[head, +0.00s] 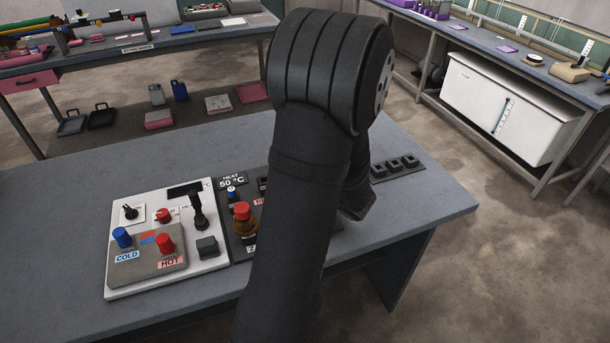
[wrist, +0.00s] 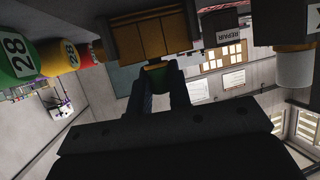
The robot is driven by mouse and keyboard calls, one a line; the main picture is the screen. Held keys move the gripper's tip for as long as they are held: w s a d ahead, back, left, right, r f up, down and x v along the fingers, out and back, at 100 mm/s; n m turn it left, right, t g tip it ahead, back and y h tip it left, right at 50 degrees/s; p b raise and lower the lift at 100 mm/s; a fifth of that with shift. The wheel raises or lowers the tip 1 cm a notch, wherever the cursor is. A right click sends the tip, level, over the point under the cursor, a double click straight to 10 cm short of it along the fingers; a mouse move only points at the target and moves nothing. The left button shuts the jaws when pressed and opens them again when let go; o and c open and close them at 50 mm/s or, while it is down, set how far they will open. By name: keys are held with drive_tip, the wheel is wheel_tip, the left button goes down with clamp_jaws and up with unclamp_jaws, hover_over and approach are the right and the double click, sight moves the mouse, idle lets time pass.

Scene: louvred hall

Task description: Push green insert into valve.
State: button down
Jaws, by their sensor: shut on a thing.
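A brass-coloured block (wrist: 150,36), probably the valve body, is just beyond the green piece. I cannot tell whether the green piece touches the block or is partly inside it. In the head view, my own arm hides the jaws, the green piece and the block.
In the wrist view, a green cylinder marked 28 (wrist: 14,62) and a yellow one (wrist: 56,57) are at left, and a white knob (wrist: 294,68) is at right. In the head view, a control panel (head: 195,272) with COLD and HOT knobs is on the grey table (head: 60,230).

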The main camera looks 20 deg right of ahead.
drive_tip(key=c, duration=1.3)
unclamp_jaws()
drive_tip(key=shift+o, duration=0.2)
drive_tip(key=shift+r, duration=0.1)
drive_tip(key=s+r, duration=0.1)
drive_tip(key=r, duration=0.1)
drive_tip(key=s+r, duration=0.1)
drive_tip(key=r, duration=0.1)
drive_tip(key=shift+s+d, duration=0.3)
drive_tip(key=shift+s, duration=0.05)
